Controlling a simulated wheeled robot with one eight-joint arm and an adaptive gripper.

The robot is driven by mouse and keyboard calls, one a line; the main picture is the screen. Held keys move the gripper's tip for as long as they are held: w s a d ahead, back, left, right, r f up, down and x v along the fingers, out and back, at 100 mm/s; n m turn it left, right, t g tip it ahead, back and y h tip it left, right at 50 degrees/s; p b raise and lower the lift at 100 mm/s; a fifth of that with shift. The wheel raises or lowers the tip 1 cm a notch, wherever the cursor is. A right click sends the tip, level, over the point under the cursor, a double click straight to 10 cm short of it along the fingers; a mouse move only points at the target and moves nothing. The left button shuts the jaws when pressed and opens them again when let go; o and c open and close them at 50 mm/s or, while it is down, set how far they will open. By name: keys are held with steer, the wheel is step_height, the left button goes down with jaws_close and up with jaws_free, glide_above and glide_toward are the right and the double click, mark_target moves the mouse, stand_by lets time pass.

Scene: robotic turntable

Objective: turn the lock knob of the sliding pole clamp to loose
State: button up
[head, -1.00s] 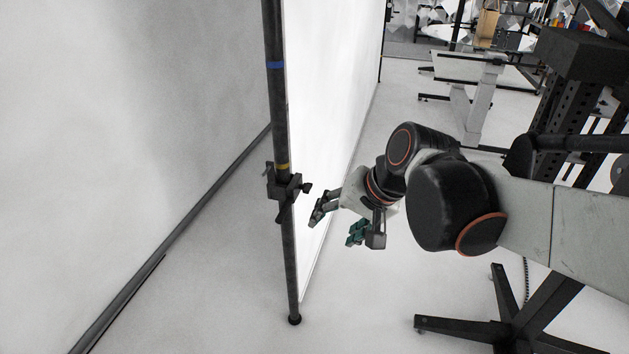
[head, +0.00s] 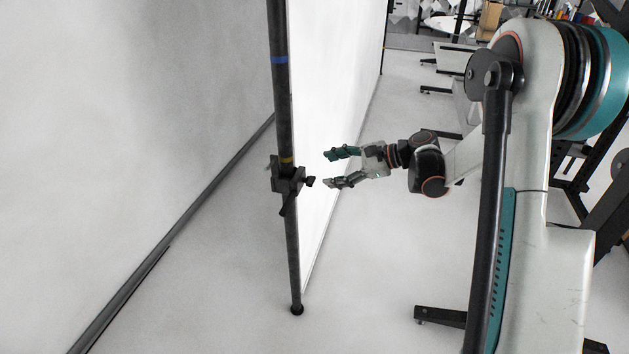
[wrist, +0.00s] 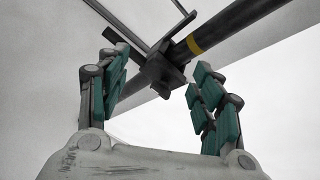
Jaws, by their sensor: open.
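The black pole clamp (head: 288,180) sits on the dark upright pole (head: 291,245), just under a yellow band. Its small dark lock knob (head: 310,181) sticks out to the right, towards my gripper. My gripper (head: 326,169) is open and empty, just right of the knob and apart from it in the picture. One finger is above the knob's height and the other is about level with it. In the wrist view the clamp (wrist: 165,68) shows ahead between the green-padded fingers (wrist: 160,62); the knob does not stand out from the dark clamp body there.
A bright white panel (head: 335,100) stands behind the pole, and a pale wall (head: 150,120) is to the left. A dark rail (head: 170,240) runs along the floor. The floor around the pole's foot is clear. Black stand legs (head: 440,315) are at lower right.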

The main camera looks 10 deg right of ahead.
steer(key=w+d+f+m+t+y, duration=0.1)
steer(key=w+d+f+m+y, duration=0.15)
steer(key=d+f, duration=0.25)
steer(key=m+t+y, duration=0.1)
steer(key=m+y, duration=0.1)
steer(key=m, duration=0.2)
glide_toward(309, 181)
steer(key=b+x, duration=0.3)
steer(key=x, duration=0.4)
steer(key=shift+w+f, duration=0.25)
steer(key=shift+w, duration=0.1)
steer(key=shift+d+n, duration=0.1)
steer(key=shift+n, duration=0.15)
steer(key=c, duration=1.1)
